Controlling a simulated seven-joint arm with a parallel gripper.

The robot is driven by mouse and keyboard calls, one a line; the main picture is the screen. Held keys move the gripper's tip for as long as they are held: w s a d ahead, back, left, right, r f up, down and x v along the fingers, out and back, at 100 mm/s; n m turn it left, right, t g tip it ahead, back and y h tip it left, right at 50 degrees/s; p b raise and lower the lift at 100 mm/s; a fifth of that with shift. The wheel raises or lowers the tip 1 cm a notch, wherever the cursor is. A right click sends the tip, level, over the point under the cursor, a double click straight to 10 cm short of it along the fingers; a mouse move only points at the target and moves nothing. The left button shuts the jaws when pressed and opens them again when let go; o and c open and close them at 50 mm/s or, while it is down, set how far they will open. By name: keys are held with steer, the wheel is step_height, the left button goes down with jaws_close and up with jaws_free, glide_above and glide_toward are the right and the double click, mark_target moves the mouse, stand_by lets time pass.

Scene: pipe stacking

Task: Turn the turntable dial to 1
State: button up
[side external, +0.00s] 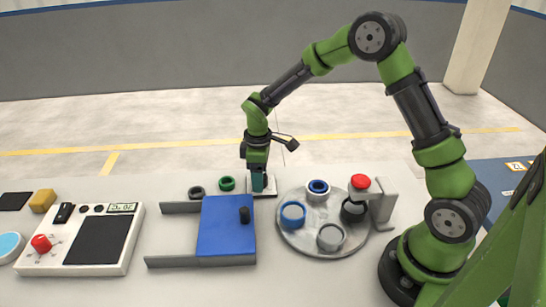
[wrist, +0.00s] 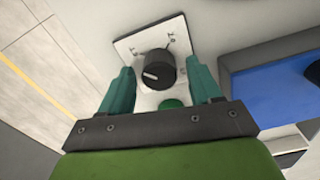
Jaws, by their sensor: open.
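The dial is a black round knob (wrist: 162,66) with a white pointer line on a white base plate (wrist: 127,47). The pointer line lies toward the left of the knob in the wrist view. Small marks near the plate's far edge are too small to read surely. A green button (wrist: 170,104) sits nearer my gripper. My gripper (wrist: 163,78) is open, with one teal finger on each side of the knob; I cannot tell if they touch it. In the side view my gripper (side external: 257,188) points down over the plate (side external: 271,188) and hides the knob. The turntable (side external: 304,247) is a grey disc.
Several cups stand on the turntable, beside a red button (side external: 361,181) on a grey stand. A blue slab (side external: 225,235) between grey rails lies left of it.

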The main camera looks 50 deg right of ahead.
step_height(320, 180, up, 17)
stand_by(0.4)
steer(key=shift+f, duration=0.1)
steer(key=s+a+r+m+t, duration=0.1)
steer(key=s+r+m+t, duration=0.1)
steer(key=s, duration=0.5)
steer(key=s+r+m+t+y, duration=0.1)
steer(key=s+m+t, duration=0.1)
steer(key=s+m, duration=0.3)
steer(key=s+a+r+m+t+y, duration=0.1)
steer(key=s+r+m+t, duration=0.1)
steer(key=s, duration=0.7)
steer(key=shift+a+r+m+t, duration=0.3)
steer(key=shift+m+t, duration=0.3)
steer(key=shift+m, duration=0.5)
